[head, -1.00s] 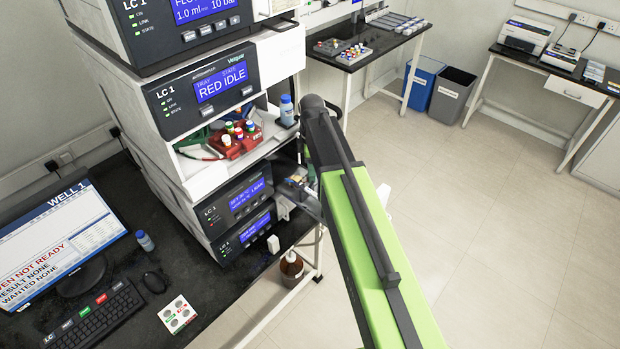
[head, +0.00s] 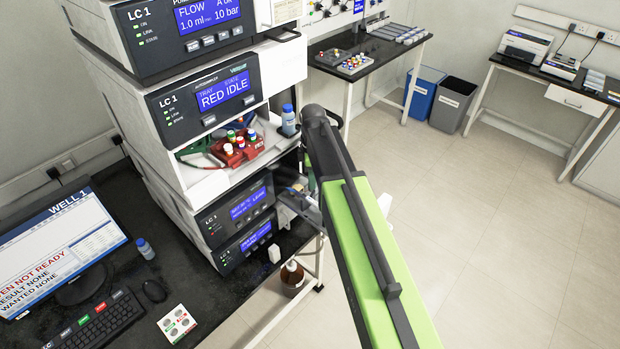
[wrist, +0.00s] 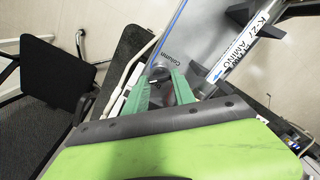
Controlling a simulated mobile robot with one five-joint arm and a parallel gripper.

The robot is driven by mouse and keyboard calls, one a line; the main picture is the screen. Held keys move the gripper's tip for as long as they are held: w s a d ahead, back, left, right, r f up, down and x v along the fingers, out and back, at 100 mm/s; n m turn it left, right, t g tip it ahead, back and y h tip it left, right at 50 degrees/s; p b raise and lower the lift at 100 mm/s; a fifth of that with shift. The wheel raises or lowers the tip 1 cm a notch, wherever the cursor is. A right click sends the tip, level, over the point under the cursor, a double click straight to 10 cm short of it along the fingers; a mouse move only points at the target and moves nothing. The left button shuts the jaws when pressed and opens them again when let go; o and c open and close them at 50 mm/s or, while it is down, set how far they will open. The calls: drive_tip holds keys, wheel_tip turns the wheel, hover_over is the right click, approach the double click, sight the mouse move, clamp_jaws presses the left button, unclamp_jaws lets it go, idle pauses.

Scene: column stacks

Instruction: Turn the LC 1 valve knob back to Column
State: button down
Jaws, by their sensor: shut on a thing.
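The LC 1 valve knob (wrist: 159,72) shows in the wrist view as a small dark grey round part with a pale mark, on a grey-blue panel (wrist: 200,30). The printed word "Column" is just beyond it on the panel. A second label, partly covered, lies between the fingers. My gripper (wrist: 160,84) has its two green fingers on either side of the knob and is shut on it. The fingers hide part of the knob, so I cannot tell exactly where it points. In the head view my arm hides most of the valve area.
A column tube (wrist: 250,42) marked "K-217 AMINO" runs close to the right of the fingers. The LC 1 stack (head: 205,95) stands left of my arm, with a red vial tray (head: 236,152) and a blue-capped bottle (head: 288,122). A brown bottle (head: 292,278) sits below. Open floor lies right.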

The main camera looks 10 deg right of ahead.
drive_tip(key=m, duration=0.4)
drive_tip(key=shift+s+d, duration=0.1)
drive_tip(key=shift+s, duration=0.05)
drive_tip(key=m, duration=0.8)
drive_tip(key=shift+m, duration=2)
drive_tip(key=c, duration=1)
unclamp_jaws()
drive_tip(key=shift+c, duration=0.2)
drive_tip(key=shift+r, duration=0.15)
